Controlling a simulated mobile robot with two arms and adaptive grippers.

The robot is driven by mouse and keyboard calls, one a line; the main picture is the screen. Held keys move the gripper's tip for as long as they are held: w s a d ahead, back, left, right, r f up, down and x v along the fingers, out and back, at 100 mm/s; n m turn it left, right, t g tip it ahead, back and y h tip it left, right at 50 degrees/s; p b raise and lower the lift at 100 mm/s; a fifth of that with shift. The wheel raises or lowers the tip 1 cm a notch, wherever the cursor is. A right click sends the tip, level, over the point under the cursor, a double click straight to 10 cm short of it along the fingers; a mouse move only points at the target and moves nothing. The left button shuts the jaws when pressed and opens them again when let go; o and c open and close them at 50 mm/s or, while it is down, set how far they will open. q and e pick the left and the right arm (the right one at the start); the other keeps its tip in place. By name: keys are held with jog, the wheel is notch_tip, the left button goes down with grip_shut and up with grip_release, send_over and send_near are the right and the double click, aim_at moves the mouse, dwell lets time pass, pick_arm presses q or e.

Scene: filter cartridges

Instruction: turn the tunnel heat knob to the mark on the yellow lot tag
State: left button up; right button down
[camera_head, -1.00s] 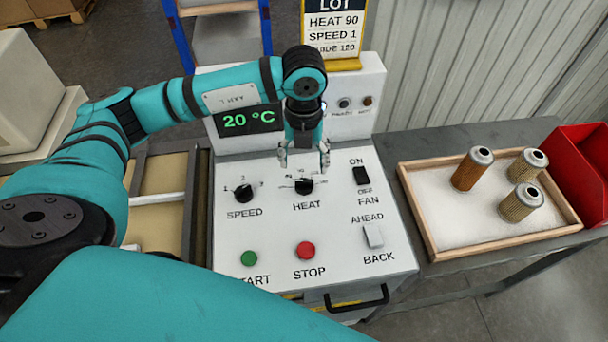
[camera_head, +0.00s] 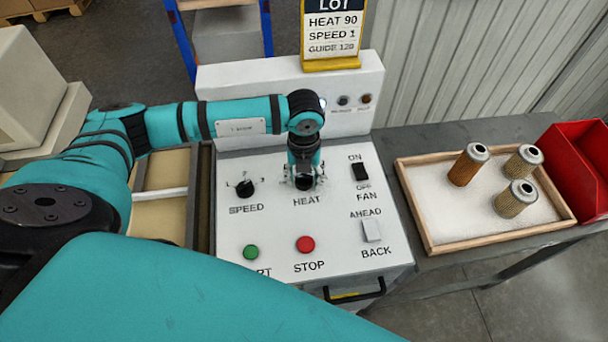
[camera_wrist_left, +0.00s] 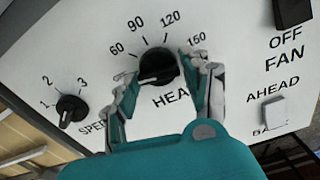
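The black heat knob (camera_wrist_left: 158,66) is on the white panel (camera_head: 330,215), with marks 60, 90, 120 and 150 around it in the left wrist view. Its pale pointer line is toward the lower left, below the 60 mark; the exact reading is partly hidden by a finger. My left gripper (camera_head: 304,182) is over the knob, pointing down. In the left wrist view its open fingers (camera_wrist_left: 162,76) stand on either side of the knob, with gaps. The yellow-framed lot tag (camera_head: 333,42) reads HEAT 90, SPEED 1, GUIDE 120. My right gripper is out of view.
The speed knob (camera_head: 244,188) is left of the heat knob, and the fan switch (camera_head: 360,171) is right. The green start button (camera_head: 251,252), red stop button (camera_head: 305,244) and ahead/back switch (camera_head: 371,230) are nearer. A tray (camera_head: 432,248) with filter cartridges stands right.

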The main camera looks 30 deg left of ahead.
pick_arm(q)
jog(key=c, duration=0.7)
jog(key=shift+f+m+b, duration=0.15)
jog(key=shift+m+b, duration=0.35)
jog(key=shift+b, duration=0.25)
jog(key=m+b, duration=0.3)
jog(key=b, duration=0.1)
jog(key=m+b, duration=0.8)
jog(key=b, duration=0.1)
jog(key=shift+w+a, duration=0.1)
jog(key=shift+a, duration=0.15)
jog(key=shift+r+m+b, duration=0.2)
jog(key=shift+m+b, duration=1.65)
jog(key=shift+m, duration=0.05)
jog(key=o, duration=1.2)
